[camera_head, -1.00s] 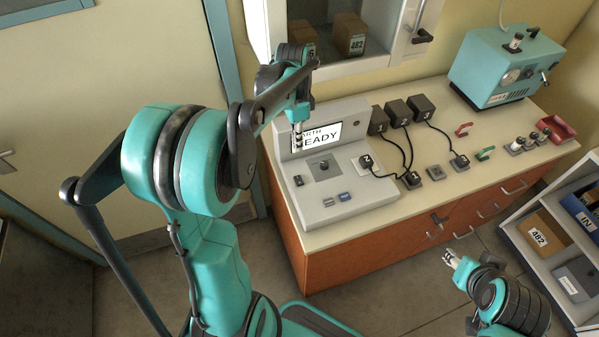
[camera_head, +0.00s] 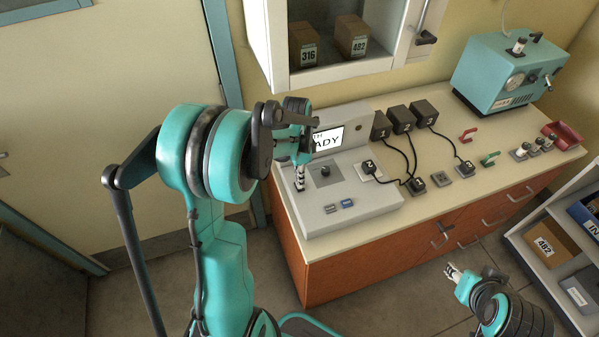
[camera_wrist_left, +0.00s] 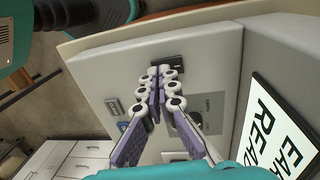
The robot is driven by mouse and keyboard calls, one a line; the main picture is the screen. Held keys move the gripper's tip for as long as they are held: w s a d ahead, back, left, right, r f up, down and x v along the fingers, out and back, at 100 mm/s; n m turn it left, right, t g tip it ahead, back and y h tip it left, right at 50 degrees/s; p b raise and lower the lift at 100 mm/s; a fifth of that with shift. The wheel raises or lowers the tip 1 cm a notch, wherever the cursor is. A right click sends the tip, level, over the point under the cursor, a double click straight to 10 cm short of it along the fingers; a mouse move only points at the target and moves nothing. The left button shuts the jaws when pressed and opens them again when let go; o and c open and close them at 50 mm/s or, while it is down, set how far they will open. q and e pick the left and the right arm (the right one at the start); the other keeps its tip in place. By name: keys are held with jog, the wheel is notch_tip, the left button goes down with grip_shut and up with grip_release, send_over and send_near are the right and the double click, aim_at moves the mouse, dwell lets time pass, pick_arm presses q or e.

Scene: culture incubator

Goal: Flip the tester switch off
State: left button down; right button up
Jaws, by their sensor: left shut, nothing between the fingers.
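The tester (camera_head: 350,205) is a grey console at the left end of the counter. Its lit screen (camera_head: 328,138) is partly covered by my arm; the wrist view shows "EAR..." and "READ..." on the screen (camera_wrist_left: 283,133). The small black switch (camera_wrist_left: 174,62) sits on the tester's flat top panel, just beyond my fingertips in the left wrist view. My left gripper (camera_head: 300,187) is shut and empty, pointing down over the switch and hiding it in the head view. I cannot tell whether the tips touch it. My right gripper (camera_head: 453,272) hangs away from the counter; its jaws are too small to read.
A dark knob (camera_head: 323,171) and a blue button (camera_head: 347,203) are on the panel. A wall cabinet (camera_head: 375,66) hangs above. A teal machine (camera_head: 505,75) stands at the counter's far end.

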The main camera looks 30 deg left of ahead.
pick_arm(q)
jog(key=shift+f, duration=0.3)
jog(key=shift+s+d+f, duration=0.15)
jog(key=shift+f, duration=0.2)
jog(key=shift+r+t+y, duration=0.1)
jog(key=shift+t+y, duration=0.2)
